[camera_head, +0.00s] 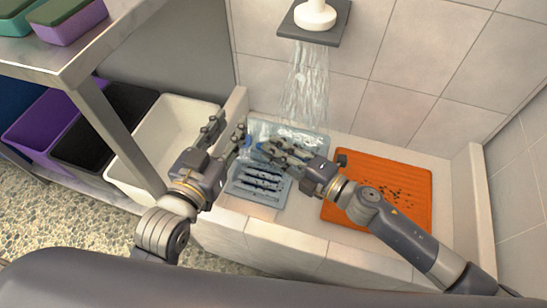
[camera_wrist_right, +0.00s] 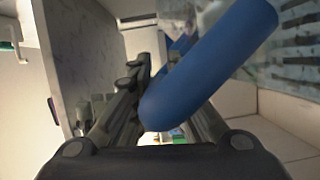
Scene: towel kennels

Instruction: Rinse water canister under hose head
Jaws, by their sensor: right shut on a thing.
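The white hose head (camera_head: 315,14) hangs from a dark plate at the top of the head view, and a stream of water (camera_head: 303,85) falls from it. The water canister seems to be the clear, bluish body (camera_head: 312,140) below the stream, with blue parts beside my grippers. Its outline is hard to separate from the water. In the right wrist view a thick blue handle (camera_wrist_right: 215,60) crosses between my right fingers. My right gripper (camera_head: 273,148) is shut on it. My left gripper (camera_head: 228,130) is to the left of it, its fingers apart with nothing visible between them.
A tiled wash basin has a slotted grey drain (camera_head: 260,185) and an orange mat (camera_head: 350,172) with dark specks. White (camera_head: 165,135), black (camera_head: 100,115) and purple (camera_head: 45,125) bins stand at the left. A metal shelf (camera_head: 70,60) with folded or sponge-like blocks overhangs them.

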